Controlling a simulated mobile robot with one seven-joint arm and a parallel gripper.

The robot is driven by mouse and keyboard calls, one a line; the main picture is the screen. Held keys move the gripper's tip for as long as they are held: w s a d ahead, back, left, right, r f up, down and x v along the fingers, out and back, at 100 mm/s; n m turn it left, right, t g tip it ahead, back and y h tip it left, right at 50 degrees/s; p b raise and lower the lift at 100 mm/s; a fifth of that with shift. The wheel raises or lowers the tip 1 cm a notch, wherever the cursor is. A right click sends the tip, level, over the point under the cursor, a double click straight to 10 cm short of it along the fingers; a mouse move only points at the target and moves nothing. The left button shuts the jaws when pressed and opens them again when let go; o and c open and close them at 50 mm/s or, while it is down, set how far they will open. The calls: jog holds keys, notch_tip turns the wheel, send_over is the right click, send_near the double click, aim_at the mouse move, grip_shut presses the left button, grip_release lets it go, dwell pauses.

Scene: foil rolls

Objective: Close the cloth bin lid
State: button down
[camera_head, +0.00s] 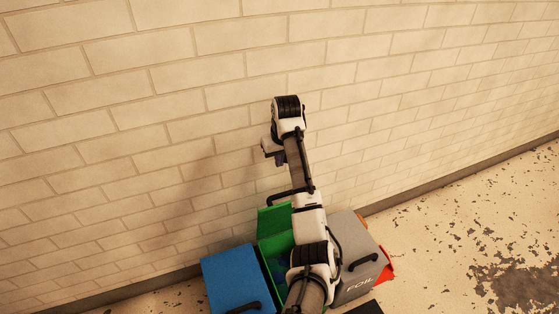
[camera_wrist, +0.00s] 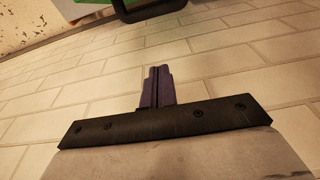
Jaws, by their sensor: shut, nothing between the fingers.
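A green bin (camera_head: 274,248) stands against the wall between a blue bin and a grey bin. Its green lid (camera_head: 273,220) is raised, standing up at the wall side, with a black handle (camera_head: 283,197) at its top. I see no cloth label; my arm hides part of this bin. Some dark blue stuff shows inside. In the wrist view, a black handle (camera_wrist: 160,12) and a green strip (camera_wrist: 92,2) show at the top edge. My gripper (camera_head: 274,156) is above the lid, near the wall, apart from the handle. Its purple fingers (camera_wrist: 157,82) are together and empty.
The blue bin (camera_head: 230,276) on the left has its lid down. The grey bin (camera_head: 352,245) marked FOIL on the right is also covered. Red and orange parts (camera_head: 387,265) show beyond it. The brick wall (camera_head: 130,120) is close behind; the floor at right (camera_head: 460,220) is clear.

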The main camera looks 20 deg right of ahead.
notch_tip(320, 180, down, 9)
jog(key=s, duration=0.2)
jog(key=shift+s, duration=0.25)
dwell(0.5)
